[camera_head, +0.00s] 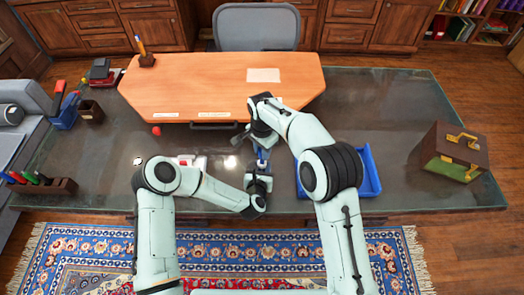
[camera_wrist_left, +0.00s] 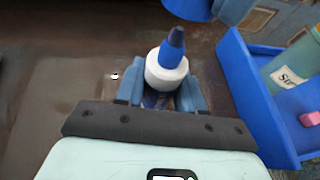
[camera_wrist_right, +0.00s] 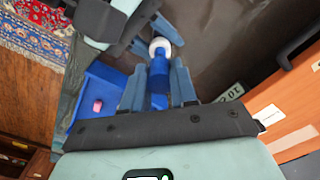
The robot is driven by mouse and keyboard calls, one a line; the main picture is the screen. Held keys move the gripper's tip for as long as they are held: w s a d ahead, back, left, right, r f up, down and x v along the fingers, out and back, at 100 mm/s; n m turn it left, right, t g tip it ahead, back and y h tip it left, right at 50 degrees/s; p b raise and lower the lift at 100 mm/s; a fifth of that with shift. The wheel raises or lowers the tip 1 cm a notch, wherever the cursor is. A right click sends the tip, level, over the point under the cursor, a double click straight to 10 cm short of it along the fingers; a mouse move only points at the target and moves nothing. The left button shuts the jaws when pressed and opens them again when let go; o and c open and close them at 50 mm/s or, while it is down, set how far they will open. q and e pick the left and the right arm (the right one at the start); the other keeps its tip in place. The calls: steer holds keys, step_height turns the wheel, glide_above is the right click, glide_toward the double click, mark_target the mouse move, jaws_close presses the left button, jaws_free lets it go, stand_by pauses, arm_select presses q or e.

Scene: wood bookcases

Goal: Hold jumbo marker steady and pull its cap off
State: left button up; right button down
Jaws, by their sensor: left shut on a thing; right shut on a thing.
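The jumbo marker's white body (camera_wrist_left: 166,70) stands between the blue fingers of my left gripper (camera_wrist_left: 160,92), which is shut on it. Its blue tip (camera_wrist_left: 177,40) is bare in the left wrist view. The blue cap (camera_wrist_right: 158,72) is between the fingers of my right gripper (camera_wrist_right: 158,90), which is shut on it. The cap also shows at the top of the left wrist view (camera_wrist_left: 190,7), apart from the tip. In the head view the left gripper (camera_head: 261,168) is just in front of the right one, and the marker is small there.
A blue tray (camera_head: 369,171) lies right of the grippers, holding a cup (camera_wrist_left: 292,72) and a pink block (camera_wrist_left: 310,118). A wooden board with papers (camera_head: 220,85) lies behind. A green-brown box (camera_head: 452,152) stands at the right.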

stand_by(0.3)
arm_select(q)
steer(key=o, duration=1.1)
steer(key=v, duration=1.2)
steer(key=shift+s, duration=0.15)
